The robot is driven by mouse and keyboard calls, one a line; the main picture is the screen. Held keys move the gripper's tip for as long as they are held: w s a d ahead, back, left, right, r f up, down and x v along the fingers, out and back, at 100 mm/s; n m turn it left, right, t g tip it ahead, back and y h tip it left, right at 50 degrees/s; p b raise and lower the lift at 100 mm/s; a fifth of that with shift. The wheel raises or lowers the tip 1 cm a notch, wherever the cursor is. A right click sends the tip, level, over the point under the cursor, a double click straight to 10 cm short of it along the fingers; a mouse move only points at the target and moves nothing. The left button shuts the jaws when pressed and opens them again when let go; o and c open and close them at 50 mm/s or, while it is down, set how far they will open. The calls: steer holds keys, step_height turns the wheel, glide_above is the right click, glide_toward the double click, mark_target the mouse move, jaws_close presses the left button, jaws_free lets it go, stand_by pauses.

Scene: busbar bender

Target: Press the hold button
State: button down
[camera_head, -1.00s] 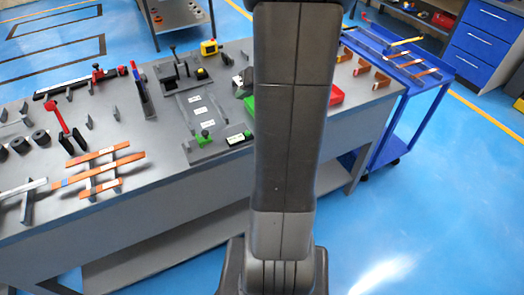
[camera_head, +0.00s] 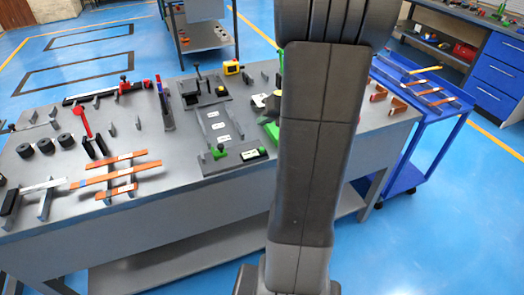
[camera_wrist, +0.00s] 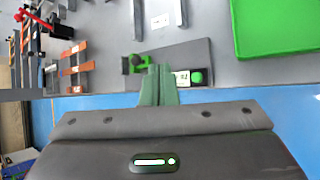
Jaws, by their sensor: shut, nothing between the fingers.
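A small dark box with a white label and a round green button (camera_wrist: 197,77) sits at the front edge of the grey bender plate (camera_wrist: 205,53); the label is too small to read. In the head view the green button (camera_head: 263,151) is just left of my arm. My gripper (camera_wrist: 158,68) is shut and empty, pointing at the bench's front edge. In the wrist picture its tips appear just left of the label and button, beside a green clamp (camera_wrist: 135,64). I cannot tell their height above the plate. The head view hides the gripper behind my arm.
Copper bars (camera_head: 112,175) lie on stands at the bench's left, near black rollers (camera_head: 45,146) and a red-handled tool (camera_head: 86,123). A green bin (camera_wrist: 280,30) is right of the plate. A blue cart (camera_head: 425,120) is at the right.

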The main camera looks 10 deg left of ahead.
steer(key=b, duration=0.6)
glide_above(265, 152)
step_height(265, 152, down, 6)
steer(key=shift+s+r, duration=0.1)
steer(key=shift+r, duration=0.05)
steer(key=shift+f, duration=1.05)
stand_by(0.7)
steer(key=shift+f, duration=0.4)
steer(key=shift+f, duration=0.45)
stand_by(0.7)
steer(key=shift+r, duration=0.1)
steer(key=shift+r+p, duration=0.8)
steer(key=shift+p, duration=0.35)
